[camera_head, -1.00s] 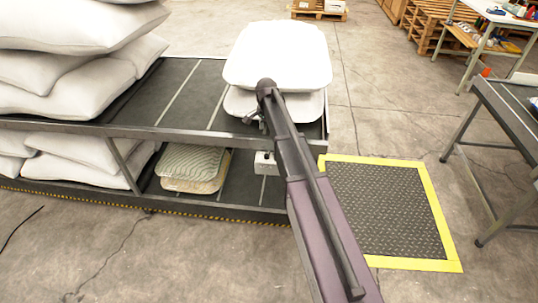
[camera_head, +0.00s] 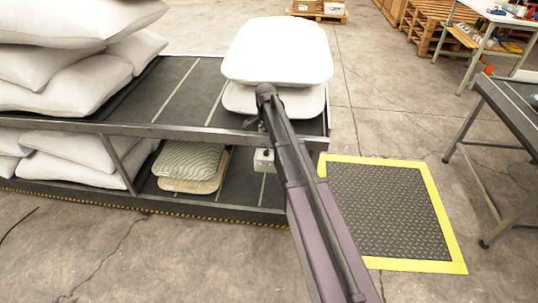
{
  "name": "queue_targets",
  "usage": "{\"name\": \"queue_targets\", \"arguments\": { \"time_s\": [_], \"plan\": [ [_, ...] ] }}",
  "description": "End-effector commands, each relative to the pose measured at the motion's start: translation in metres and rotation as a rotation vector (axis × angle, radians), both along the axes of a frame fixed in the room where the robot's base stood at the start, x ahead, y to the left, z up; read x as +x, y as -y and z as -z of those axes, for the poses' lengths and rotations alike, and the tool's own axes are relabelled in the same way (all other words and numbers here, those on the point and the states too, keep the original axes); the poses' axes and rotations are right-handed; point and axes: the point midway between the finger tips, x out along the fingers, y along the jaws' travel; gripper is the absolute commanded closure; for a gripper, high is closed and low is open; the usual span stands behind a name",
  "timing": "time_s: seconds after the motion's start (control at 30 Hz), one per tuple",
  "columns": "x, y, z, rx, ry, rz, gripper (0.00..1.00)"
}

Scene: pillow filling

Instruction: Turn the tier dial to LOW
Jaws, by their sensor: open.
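A small pale control box (camera_head: 263,160) is mounted under the front edge of the upper shelf, right of centre. It is partly covered by my arm, and I cannot make out a dial face or its setting. My gripper (camera_head: 254,125) is at the far end of my arm, in front of the upper shelf's front rail and a little above the box. Only a small dark part of it shows beside my wrist. It is open, and I see nothing in it. It looks apart from the box, though the depth is hard to tell.
The two-tier rack (camera_head: 180,100) holds white pillows (camera_head: 277,52) on top and a greenish patterned pillow (camera_head: 189,160) below. A yellow-edged floor mat (camera_head: 385,210) lies to the right. A dark-topped table (camera_head: 510,110) stands at the right edge.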

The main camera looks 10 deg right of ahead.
Motion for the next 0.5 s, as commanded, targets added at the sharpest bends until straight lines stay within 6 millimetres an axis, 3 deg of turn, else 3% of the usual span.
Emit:
{"name": "queue_targets", "arguments": {
  "time_s": [0.5],
  "plan": [
    [0.000, -0.001, 0.043, 0.000, 0.000, -0.001, 0.30]
  ]
}}
